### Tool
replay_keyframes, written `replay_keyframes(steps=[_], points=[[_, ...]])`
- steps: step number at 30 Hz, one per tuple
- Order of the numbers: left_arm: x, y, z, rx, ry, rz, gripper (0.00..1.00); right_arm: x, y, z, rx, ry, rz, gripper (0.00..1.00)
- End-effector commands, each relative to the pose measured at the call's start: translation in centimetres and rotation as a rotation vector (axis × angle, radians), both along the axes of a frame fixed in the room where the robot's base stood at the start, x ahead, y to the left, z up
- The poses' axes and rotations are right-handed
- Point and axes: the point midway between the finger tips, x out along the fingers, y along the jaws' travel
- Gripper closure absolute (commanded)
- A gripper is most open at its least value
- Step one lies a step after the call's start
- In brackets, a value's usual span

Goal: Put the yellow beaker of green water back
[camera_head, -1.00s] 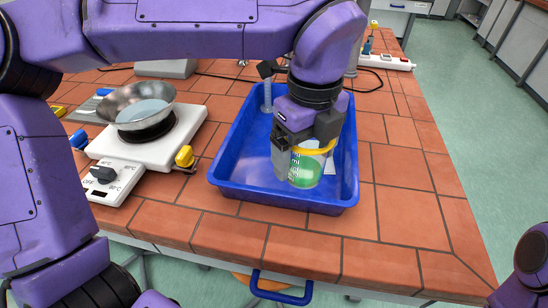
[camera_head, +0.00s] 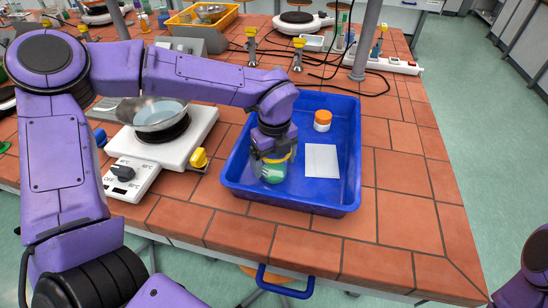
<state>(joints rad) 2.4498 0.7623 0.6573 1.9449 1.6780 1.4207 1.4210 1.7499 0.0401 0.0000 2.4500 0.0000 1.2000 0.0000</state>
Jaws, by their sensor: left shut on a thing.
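The yellow-rimmed beaker (camera_head: 273,175) of green water is in the left part of the blue tray (camera_head: 335,204), looking roughly upright. My left gripper (camera_head: 271,157) comes down from above and is shut on the beaker near its rim. The gripper hides much of the beaker's upper part. I cannot tell whether the beaker's base touches the tray floor. Of my right arm only a purple part shows at the lower right edge; its gripper is out of view.
A jar with an orange lid (camera_head: 323,120) and a white card (camera_head: 322,160) are in the tray, right of the beaker. A white hotplate (camera_head: 185,150) with a metal bowl (camera_head: 158,115) stands left. Gas taps (camera_head: 298,54) and cables lie behind. Bare tiles (camera_head: 405,215) are at right.

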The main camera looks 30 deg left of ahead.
Motion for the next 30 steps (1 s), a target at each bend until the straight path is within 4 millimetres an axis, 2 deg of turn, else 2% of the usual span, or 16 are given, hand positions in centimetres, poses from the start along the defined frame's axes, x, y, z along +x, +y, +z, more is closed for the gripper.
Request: replay_keyframes(steps=[10,11,12,18,22,30], points=[[0.0,0.0,-0.5,0.000,-0.001,0.000,0.53,0.0,0.0,-0.4,0.000,0.000,0.000,0.00],[0.0,0.0,-0.4,0.000,-0.001,0.000,0.05,0.0,0.0,-0.3,0.000,0.000,0.000,0.00],[0.0,0.0,-0.4,0.000,-0.001,0.000,0.00,0.0,0.0,-0.3,0.000,0.000,0.000,0.00],[0.0,0.0,-0.3,0.000,-0.001,0.000,0.00,0.0,0.0,-0.2,0.000,0.000,0.000,0.00],[0.1,0.0,0.8,0.000,-0.004,0.000,0.00,0.0,0.0,-0.1,0.000,0.000,0.000,0.00],[0.2,-0.1,7.5,0.001,-0.006,0.001,0.00,0.0,0.0,-0.8,0.000,0.000,0.000,0.00]])
